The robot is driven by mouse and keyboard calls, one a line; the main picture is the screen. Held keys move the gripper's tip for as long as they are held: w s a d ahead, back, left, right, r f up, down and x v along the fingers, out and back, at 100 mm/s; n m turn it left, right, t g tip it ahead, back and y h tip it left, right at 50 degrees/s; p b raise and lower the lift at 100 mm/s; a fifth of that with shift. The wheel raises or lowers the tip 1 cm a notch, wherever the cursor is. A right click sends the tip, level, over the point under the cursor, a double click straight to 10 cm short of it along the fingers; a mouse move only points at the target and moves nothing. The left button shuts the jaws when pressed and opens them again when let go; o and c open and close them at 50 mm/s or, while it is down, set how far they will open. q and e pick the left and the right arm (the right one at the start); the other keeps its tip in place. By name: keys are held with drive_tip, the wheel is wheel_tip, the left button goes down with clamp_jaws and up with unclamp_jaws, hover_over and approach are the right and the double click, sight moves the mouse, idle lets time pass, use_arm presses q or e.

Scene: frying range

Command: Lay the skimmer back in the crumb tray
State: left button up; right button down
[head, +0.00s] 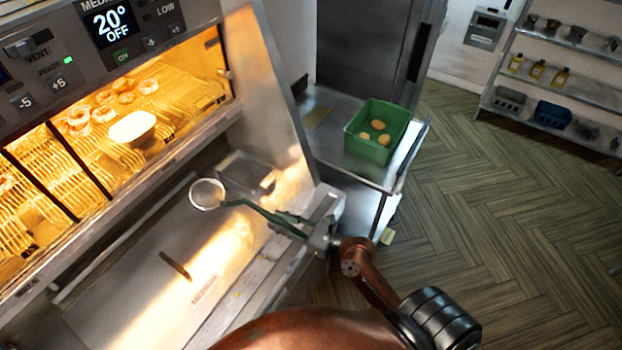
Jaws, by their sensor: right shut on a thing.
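The skimmer (207,193) has a round pale head with a thin rim and a long dark green handle. My right gripper (292,222) is shut on the end of the handle, at the right end of the fryer front. The skimmer's head points left over the steel work surface. A shallow rectangular metal tray (232,163), apparently the crumb tray, is set just behind the handle, near the slanted side panel. I cannot tell how high the skimmer is above the surface. My left gripper is not in view.
The lit fryer cabinet (120,125) holds several doughnuts on wire racks. A dark stick-like thing (175,265) lies on the steel surface. A green crate (368,150) with buns stands on a side cart (330,160). Shelves (560,65) stand far right, with open floor before them.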

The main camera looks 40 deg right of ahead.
use_arm(q)
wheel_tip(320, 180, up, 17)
drive_tip(key=p, duration=1.5)
use_arm(e)
drive_tip(key=w+d+r+m+g+h, duration=0.1)
drive_tip(key=d+r, duration=0.1)
drive_tip(key=d, duration=0.4)
drive_tip(key=d+r+g+h, duration=0.1)
drive_tip(key=d+r, duration=0.2)
drive_tip(key=d, duration=0.3)
drive_tip(key=w+d+f+b, duration=0.25)
drive_tip(key=w+b, duration=0.55)
drive_tip(key=w, duration=0.4)
use_arm(q)
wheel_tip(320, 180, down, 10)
drive_tip(key=b, duration=0.2)
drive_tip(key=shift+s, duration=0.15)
use_arm(e)
wheel_tip(320, 180, down, 6)
drive_tip(key=shift+f+t+h, duration=0.2)
drive_tip(key=shift+t+h, duration=0.1)
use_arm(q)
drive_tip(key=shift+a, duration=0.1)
